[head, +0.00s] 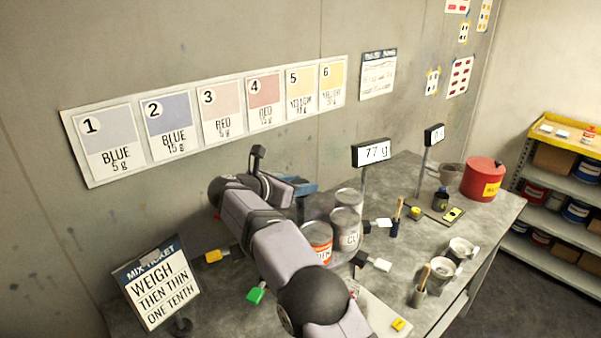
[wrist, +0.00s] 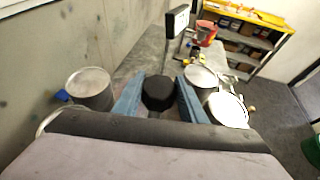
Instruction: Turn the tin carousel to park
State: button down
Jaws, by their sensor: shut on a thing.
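The tin carousel stands on the grey bench, mostly hidden behind my arm in the head view. Its grey tins (head: 345,232) show to the right of my arm, one with an orange-red label (head: 317,238). Colored tabs stick out around it: yellow (head: 213,256), green (head: 257,292) and white (head: 378,264). In the wrist view, tins stand left (wrist: 90,88) and right (wrist: 228,110) of a black knob (wrist: 158,90). My gripper (wrist: 158,100) has its blue fingers on both sides of this knob, shut on it. In the head view a blue finger (head: 301,187) shows behind my arm.
Two displays stand on posts; the nearer (head: 371,152) reads about 77 g. A mix ticket sign (head: 155,283) stands front left. Small cups (head: 442,270), a brush pot (head: 419,296) and a red can (head: 483,179) stand to the right. The wall is close behind.

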jog(key=shift+r+m+h+p, duration=0.3)
jog(key=shift+m+h+p, duration=0.15)
jog(key=shift+p, duration=0.6)
jog(key=shift+f+g, duration=0.2)
jog(key=shift+g, duration=0.1)
jog(key=c, duration=1.1)
grip_release()
jog(key=shift+f, duration=0.1)
jog(key=shift+s+a, duration=0.35)
jog(key=shift+b+v, duration=1.45)
jog(key=shift+v, duration=1.8)
jog(key=shift+d, duration=0.1)
